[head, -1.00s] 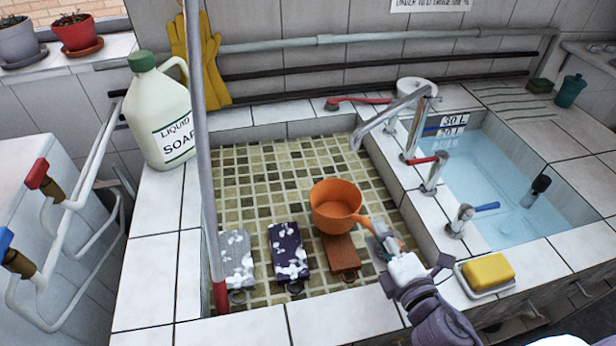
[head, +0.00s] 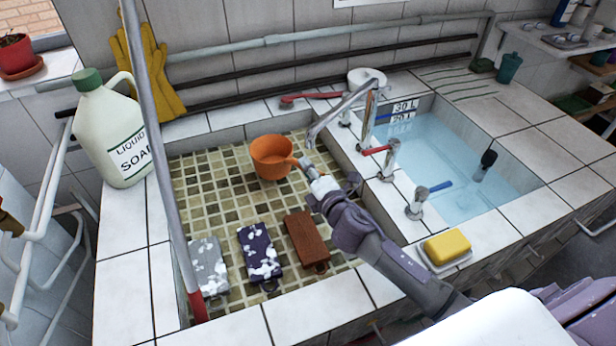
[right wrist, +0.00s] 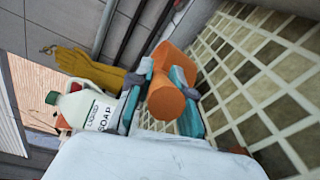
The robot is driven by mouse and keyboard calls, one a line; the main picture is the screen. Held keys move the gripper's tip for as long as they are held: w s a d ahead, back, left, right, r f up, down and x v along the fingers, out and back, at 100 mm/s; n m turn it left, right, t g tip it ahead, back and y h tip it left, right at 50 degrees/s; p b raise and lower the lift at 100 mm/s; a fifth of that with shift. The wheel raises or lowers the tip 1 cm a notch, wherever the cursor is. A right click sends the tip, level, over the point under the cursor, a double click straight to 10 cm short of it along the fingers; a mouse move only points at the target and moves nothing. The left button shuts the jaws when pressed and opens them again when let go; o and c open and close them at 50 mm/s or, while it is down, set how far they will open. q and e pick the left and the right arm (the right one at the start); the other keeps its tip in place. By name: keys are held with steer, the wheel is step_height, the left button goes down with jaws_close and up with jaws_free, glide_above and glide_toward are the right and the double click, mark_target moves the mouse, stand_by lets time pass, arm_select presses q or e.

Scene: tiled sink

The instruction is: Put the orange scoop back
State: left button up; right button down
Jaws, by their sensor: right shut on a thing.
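The orange scoop (head: 270,160) is upright over the back part of the tiled basin (head: 220,210), below and left of the long tap. My right gripper (head: 305,168) is shut on its handle from the right. In the right wrist view, the scoop's handle (right wrist: 166,103) sits between the two teal-padded fingers (right wrist: 160,92), and its cup (right wrist: 172,60) is beyond them. I cannot tell whether the cup's base touches the tiles. My left gripper is not in view.
Grey, purple and brown blocks (head: 306,240) lie at the basin's front. The long tap (head: 345,108) overhangs near the scoop. A water-filled sink (head: 450,150) is on the right. A soap jug (head: 110,130) and upright pole (head: 165,150) stand left; yellow soap (head: 447,246) is front right.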

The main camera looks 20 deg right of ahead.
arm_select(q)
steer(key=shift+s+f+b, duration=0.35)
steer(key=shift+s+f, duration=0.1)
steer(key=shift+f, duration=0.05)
arm_select(e)
step_height(320, 180, down, 3)
steer(key=shift+f, duration=0.15)
steer(key=shift+f+b, duration=0.4)
steer(key=c, duration=1.1)
jaws_free()
steer(key=shift+s, duration=0.1)
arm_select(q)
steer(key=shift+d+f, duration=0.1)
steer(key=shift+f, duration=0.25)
arm_select(e)
steer(key=shift+o, duration=0.2)
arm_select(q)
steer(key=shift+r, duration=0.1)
arm_select(e)
steer(key=shift+r, duration=0.1)
